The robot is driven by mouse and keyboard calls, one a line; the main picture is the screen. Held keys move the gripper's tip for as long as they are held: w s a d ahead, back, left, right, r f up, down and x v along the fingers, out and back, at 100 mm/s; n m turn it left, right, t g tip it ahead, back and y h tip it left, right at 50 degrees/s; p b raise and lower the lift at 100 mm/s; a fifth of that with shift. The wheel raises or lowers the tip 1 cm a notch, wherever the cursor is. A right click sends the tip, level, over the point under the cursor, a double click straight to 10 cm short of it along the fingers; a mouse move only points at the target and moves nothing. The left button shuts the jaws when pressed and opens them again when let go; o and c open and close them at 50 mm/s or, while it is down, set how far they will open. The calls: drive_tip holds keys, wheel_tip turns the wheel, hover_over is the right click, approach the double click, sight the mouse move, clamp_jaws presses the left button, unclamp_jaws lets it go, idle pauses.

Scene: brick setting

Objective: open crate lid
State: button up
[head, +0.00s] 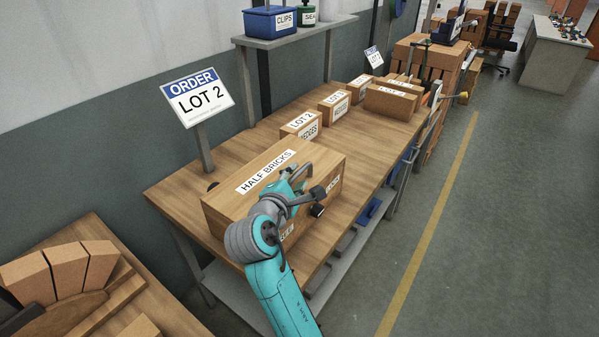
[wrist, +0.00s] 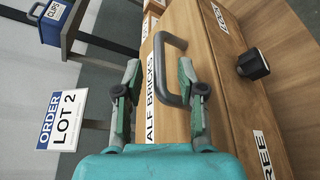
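The crate (head: 226,219) is a long wooden box labelled HALF BRICKS, standing on the near part of the wooden bench. Its lid (head: 278,158) looks closed and also fills the middle of the wrist view (wrist: 174,18). A dark grey bar handle (wrist: 181,70) rises from the lid. My gripper (wrist: 158,66) is open, one finger on each side of the handle; I cannot tell whether either finger touches it. In the head view my gripper (head: 299,188) is over the lid's right part and hides some of it. A black round knob (wrist: 253,65) sticks out from the crate's side.
An ORDER LOT 2 sign (head: 197,97) stands behind the crate. Smaller labelled boxes, one marked LOT 2 (head: 301,124), sit farther along the bench (head: 365,150). A shelf (head: 296,34) with a blue CLIPS bin (head: 270,23) hangs above.

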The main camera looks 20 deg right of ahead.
sight(298, 176)
drive_tip(key=shift+x, duration=1.85)
clamp_jaws()
